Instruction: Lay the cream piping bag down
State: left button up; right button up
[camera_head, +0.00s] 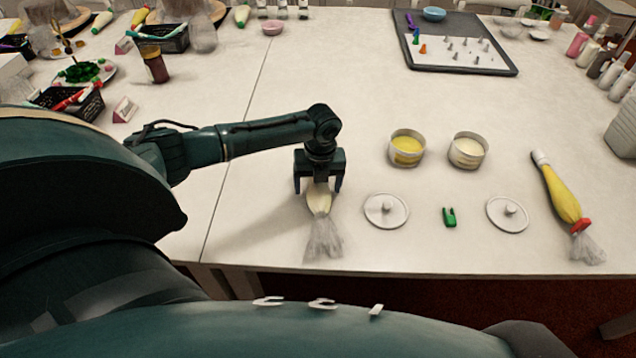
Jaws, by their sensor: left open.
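The cream piping bag (319,199) lies on the white table near its front edge, with its clear crumpled end (323,238) toward me. My left gripper (318,187) is directly above the bag, pointing down, with its two fingers apart on either side of the bag's upper part. The gripper hides the bag's tip. I cannot tell whether a finger touches the bag. My right gripper is not in view.
Right of the bag are a yellow-filled tin (407,148), a cream-filled tin (468,151), two white lids (386,210) (507,213), a green clip (449,217) and a yellow piping bag (562,198). A dark tray (500,68) with nozzles lies behind. The table centre is clear.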

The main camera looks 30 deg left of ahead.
pick_arm(q)
notch_tip(320, 180, up, 13)
jog(key=shift+d+r, duration=0.15)
jog(key=shift+d, duration=0.15)
